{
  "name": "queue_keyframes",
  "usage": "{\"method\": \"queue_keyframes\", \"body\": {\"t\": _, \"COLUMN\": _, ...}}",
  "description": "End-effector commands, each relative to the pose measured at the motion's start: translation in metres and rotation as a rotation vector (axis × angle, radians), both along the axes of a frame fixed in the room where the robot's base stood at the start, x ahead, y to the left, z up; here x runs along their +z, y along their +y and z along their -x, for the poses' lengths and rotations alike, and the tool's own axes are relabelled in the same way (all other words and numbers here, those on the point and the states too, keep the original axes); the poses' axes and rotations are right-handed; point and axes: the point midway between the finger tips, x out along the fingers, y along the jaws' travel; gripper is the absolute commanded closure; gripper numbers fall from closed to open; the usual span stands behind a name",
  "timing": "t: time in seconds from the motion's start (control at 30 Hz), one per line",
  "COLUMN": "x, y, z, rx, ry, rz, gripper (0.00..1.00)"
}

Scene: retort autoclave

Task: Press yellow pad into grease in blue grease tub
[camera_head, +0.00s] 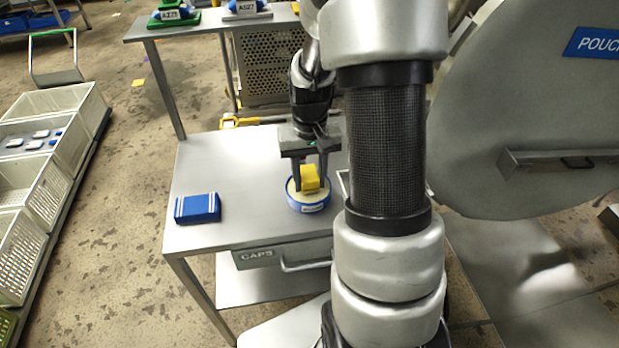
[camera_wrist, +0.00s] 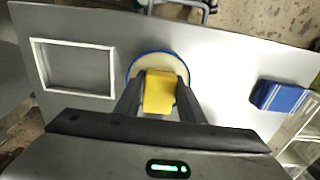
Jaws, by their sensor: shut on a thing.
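The yellow pad (camera_head: 310,178) is held between the fingers of my gripper (camera_head: 310,182), which is shut on it. In the wrist view the pad (camera_wrist: 160,92) sits between the two dark fingers of my gripper (camera_wrist: 160,98). The round blue grease tub (camera_head: 309,206) stands on the steel table, with pale grease inside its rim. The pad is over the tub's opening; I cannot tell whether it touches the grease. In the wrist view the tub's blue rim (camera_wrist: 130,72) shows behind the pad, and the pad and fingers hide part of the grease.
A blue and white striped block (camera_head: 197,208) lies on the steel table (camera_head: 250,222) left of the tub. A white square frame (camera_wrist: 36,68) lies on the tabletop on the other side. A drawer marked CAPS (camera_head: 285,254) is under the front edge. A large round door (camera_head: 540,110) stands at right.

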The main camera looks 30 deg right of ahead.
Motion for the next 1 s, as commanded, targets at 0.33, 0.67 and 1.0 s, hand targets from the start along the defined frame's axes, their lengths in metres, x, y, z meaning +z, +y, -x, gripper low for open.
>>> {"method": "queue_keyframes", "body": {"t": 0.33, "x": -0.0047, "y": 0.0, "z": 0.0001, "rx": 0.0, "ry": 0.0, "rz": 0.0, "gripper": 0.82}}
{"method": "queue_keyframes", "body": {"t": 0.67, "x": -0.0087, "y": 0.0, "z": 0.0, "rx": 0.0, "ry": 0.0, "rz": 0.0, "gripper": 0.82}}
{"method": "queue_keyframes", "body": {"t": 1.0, "x": -0.0091, "y": 0.0, "z": 0.0, "rx": 0.0, "ry": 0.0, "rz": 0.0, "gripper": 0.82}}
